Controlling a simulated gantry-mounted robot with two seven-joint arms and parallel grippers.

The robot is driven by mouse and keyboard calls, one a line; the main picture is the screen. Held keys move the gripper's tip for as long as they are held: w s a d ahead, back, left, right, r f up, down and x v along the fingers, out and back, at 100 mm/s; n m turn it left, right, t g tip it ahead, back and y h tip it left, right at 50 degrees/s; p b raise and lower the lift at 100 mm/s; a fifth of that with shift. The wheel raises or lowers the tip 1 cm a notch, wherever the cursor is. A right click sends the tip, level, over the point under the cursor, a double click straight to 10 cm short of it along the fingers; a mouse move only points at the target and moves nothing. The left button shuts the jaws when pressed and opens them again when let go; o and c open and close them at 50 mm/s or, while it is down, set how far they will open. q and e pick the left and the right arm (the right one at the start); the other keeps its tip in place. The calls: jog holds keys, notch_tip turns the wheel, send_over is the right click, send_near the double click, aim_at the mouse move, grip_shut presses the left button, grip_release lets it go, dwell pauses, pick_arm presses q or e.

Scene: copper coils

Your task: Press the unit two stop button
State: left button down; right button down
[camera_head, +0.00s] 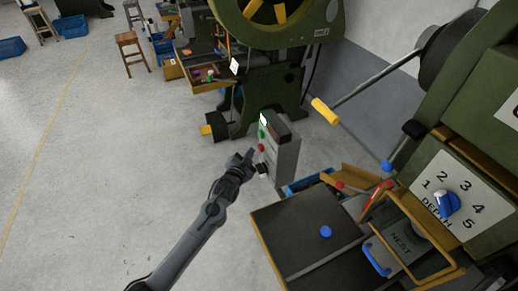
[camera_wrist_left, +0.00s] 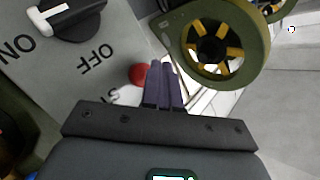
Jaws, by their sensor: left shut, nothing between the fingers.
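A grey control box (camera_head: 283,150) stands in front of the green machine in the head view. Its face carries a red button (camera_head: 262,148), a green button (camera_head: 261,134) and a dark knob (camera_head: 262,168). My left gripper (camera_head: 251,154) is shut and empty, close to the red button. In the left wrist view the shut fingers (camera_wrist_left: 163,70) appear right beside the red button (camera_wrist_left: 138,75); I cannot tell whether they touch it. A label starting with "S" beside the button is partly hidden by the gripper. My right gripper is out of view.
A rotary switch (camera_wrist_left: 72,16) marked ON and OFF sits on the same panel. A green machine (camera_head: 275,40) stands behind the box. Another machine with a numbered depth dial (camera_head: 446,203) and a dark table (camera_head: 305,235) stands at right. The floor at left is open.

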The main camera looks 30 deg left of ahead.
pick_arm(q)
jog(key=shift+w+d, duration=0.1)
jog(key=shift+w, duration=0.05)
jog(key=shift+w+d, duration=0.1)
jog(key=shift+w, duration=0.15)
jog(key=shift+w+d, duration=0.3)
jog(key=shift+w, duration=0.1)
dwell(1.0)
jog(key=shift+s+r, duration=0.1)
jog(key=shift+s, duration=0.05)
jog(key=shift+s+a+p, duration=0.5)
jog(key=shift+s+p, duration=0.15)
jog(key=shift+p, duration=0.15)
